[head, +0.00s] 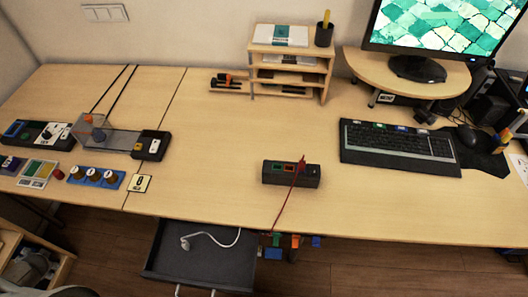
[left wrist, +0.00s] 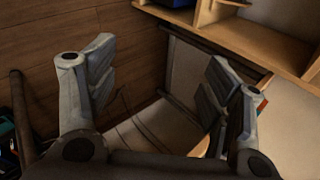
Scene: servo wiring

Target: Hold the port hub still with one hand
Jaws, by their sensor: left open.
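The port hub (head: 273,179) is a small black box lying flat near the front edge of the desk in the head view. Green and orange-red ports show on its top. A thin red cable (head: 283,205) rises at its right part and runs down toward the desk's front edge. My left gripper (left wrist: 160,92) shows in the left wrist view with its two fingers wide apart and nothing between them. The hub is not in that view. Neither gripper shows in the head view, and no gripper touches the hub.
The desk (head: 220,130) is clear around the hub. A keyboard (head: 398,147) lies to its right, a wooden shelf (head: 290,62) stands behind. Switch boxes and a knob panel (head: 97,178) are at left. An open drawer (head: 198,262) juts out below the front edge.

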